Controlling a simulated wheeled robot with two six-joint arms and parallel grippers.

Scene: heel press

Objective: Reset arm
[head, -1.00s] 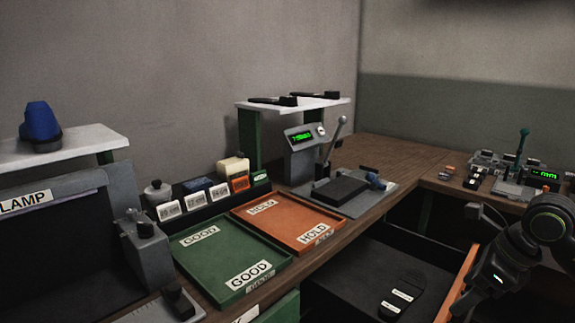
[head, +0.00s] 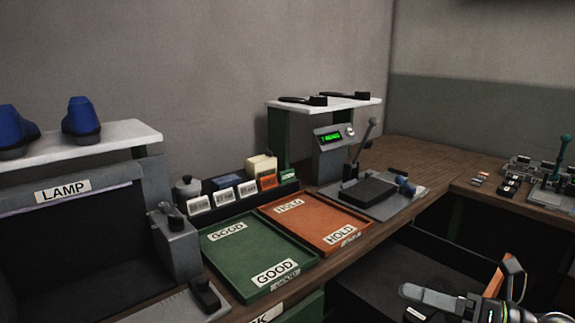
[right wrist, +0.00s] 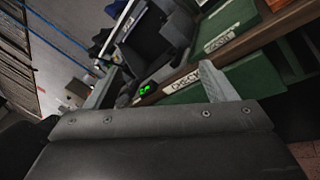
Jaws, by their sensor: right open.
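My right gripper (head: 462,282) is at the lower right of the head view, over the dark bin area in front of the bench. Its two grey fingers are spread apart with nothing between them. In the right wrist view its fingers (right wrist: 158,78) are also apart and empty, with the bench front tilted beyond them. My left gripper is not in view. A grey tester (head: 330,150) with a green display and an upright lever (head: 364,140) stands on the bench, well apart from the right gripper.
The green GOOD tray (head: 232,280) and orange HOLD tray (head: 350,244) lie on the bench and look empty. A grey LAMP booth (head: 100,180) stands at left with blue pieces (head: 80,118) on top. A shelf (head: 350,103) holds two black parts. More devices (head: 540,185) sit at far right.

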